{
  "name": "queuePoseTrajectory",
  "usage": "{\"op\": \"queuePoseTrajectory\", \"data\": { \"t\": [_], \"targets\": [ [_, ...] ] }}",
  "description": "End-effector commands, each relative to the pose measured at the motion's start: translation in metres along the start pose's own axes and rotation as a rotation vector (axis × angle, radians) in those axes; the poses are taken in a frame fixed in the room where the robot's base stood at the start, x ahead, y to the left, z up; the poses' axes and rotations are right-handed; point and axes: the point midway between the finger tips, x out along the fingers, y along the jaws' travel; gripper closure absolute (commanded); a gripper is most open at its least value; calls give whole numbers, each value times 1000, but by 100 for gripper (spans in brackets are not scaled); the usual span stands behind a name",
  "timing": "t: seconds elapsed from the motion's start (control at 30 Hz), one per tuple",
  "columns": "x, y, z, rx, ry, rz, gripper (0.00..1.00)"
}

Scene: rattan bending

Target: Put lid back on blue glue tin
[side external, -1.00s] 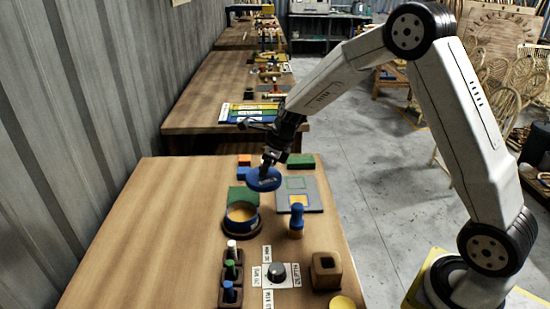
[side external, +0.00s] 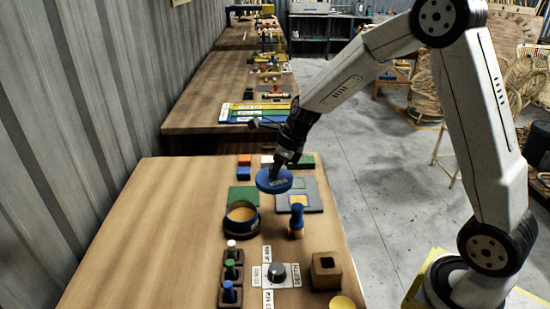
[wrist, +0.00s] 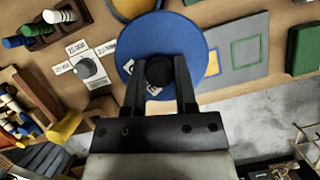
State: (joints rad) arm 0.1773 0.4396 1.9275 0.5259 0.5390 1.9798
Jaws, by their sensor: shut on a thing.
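The blue glue tin (side external: 241,221) stands open on the wooden table, with tan content showing inside its blue rim. It is partly visible at the top edge of the wrist view (wrist: 135,8). The round blue lid (side external: 273,181) is in the air behind and to the right of the tin, above the grey board. In the wrist view the lid (wrist: 190,40) fills the upper middle, with a dark knob at its centre. My gripper (wrist: 159,76) is shut on that knob. The lid is apart from the tin.
A grey board (side external: 312,198) with green and yellow squares lies right of the tin. A blue-topped peg (side external: 296,222), a dial (side external: 277,272) with labels, a rack of pegs (side external: 231,270) and a wooden block (side external: 326,270) stand nearer. Bare table lies to the left.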

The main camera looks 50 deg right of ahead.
Motion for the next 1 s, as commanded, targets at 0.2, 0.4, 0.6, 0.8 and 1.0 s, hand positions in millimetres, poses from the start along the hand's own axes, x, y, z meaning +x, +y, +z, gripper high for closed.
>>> {"op": "queuePoseTrajectory", "data": {
  "t": [0.2,0.4,0.6,0.8,1.0],
  "targets": [
    [1,1,3,-4,0,2,100],
    [14,10,24,-38,1,16,100],
    [32,28,56,-86,0,35,100],
    [41,38,72,-110,1,45,100],
    [41,38,73,-111,1,45,100]
  ]
}}
